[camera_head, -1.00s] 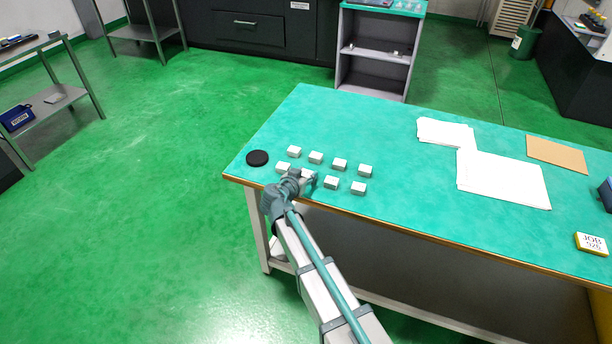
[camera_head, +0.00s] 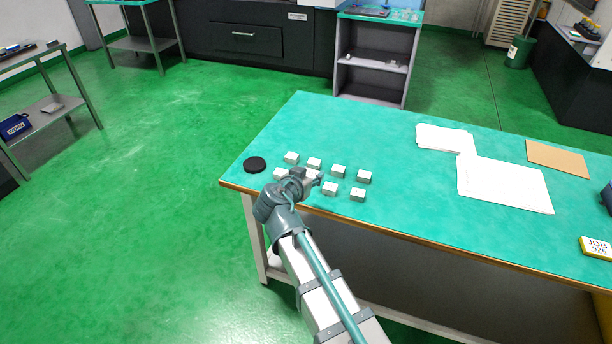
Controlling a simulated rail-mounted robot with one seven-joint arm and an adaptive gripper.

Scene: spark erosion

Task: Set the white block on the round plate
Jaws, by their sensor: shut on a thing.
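Several white blocks stand in two rows on the green-topped table, such as one in the back row (camera_head: 291,158) and one in the front row (camera_head: 330,188). The round plate (camera_head: 255,164) is a flat black disc to the left of the blocks, near the table's left end, with nothing on it. My gripper (camera_head: 314,177) is at the front row, shut on a white block (camera_head: 309,174) that is partly hidden by the gripper. I cannot tell whether this block is lifted off the table. The gripper is to the right of the plate.
Close neighbouring blocks surround my gripper, including one at its left (camera_head: 280,174). White papers (camera_head: 505,184), a brown sheet (camera_head: 558,158) and a yellow-edged job sign (camera_head: 596,247) lie further right.

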